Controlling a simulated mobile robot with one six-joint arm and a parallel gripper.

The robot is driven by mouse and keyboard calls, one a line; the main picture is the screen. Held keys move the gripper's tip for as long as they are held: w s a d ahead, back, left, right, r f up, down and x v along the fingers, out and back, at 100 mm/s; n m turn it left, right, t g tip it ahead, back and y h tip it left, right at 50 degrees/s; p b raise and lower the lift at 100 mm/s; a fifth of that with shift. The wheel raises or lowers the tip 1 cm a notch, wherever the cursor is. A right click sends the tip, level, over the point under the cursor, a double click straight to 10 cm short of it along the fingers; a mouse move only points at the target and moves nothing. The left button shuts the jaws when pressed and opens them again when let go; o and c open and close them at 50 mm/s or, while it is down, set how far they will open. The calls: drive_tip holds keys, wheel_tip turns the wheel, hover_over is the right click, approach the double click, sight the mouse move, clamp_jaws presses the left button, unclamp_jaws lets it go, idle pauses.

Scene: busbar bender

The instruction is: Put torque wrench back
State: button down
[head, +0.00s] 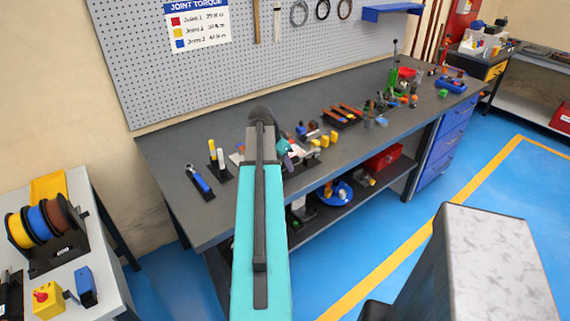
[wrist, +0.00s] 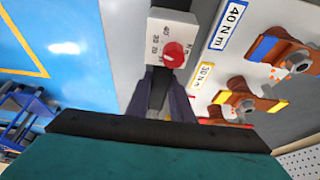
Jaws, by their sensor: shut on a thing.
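In the wrist view my gripper (wrist: 161,98) is shut on the torque wrench (wrist: 172,28), gripping its dark shaft. Beyond the fingers the wrench has a white block with a number scale and a red round dial. Its lower part is hidden by my gripper. In the head view my teal arm hides the gripper and most of what is around it, so the wrench cannot be made out there. The wrench is beside a pale panel (wrist: 219,64) carrying copper joints with bolts.
The panel has a 40 N m label (wrist: 231,25) and copper joints (wrist: 268,52). On the grey bench (head: 165,160), a blue-handled tool (head: 200,179) lies left of my arm, beside upright yellow and white handles (head: 216,154). Spools (head: 45,222) stand on the left table.

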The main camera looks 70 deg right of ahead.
drive_tip(key=shift+f, duration=0.25)
drive_tip(key=c, duration=1.6)
unclamp_jaws()
drive_tip(key=shift+o, duration=0.2)
drive_tip(key=shift+r, duration=0.1)
drive_tip(key=shift+r, duration=0.45)
drive_tip(key=b+v, duration=0.1)
drive_tip(key=v, duration=1.1)
drive_tip(key=shift+b, duration=0.35)
drive_tip(key=shift+d, duration=0.1)
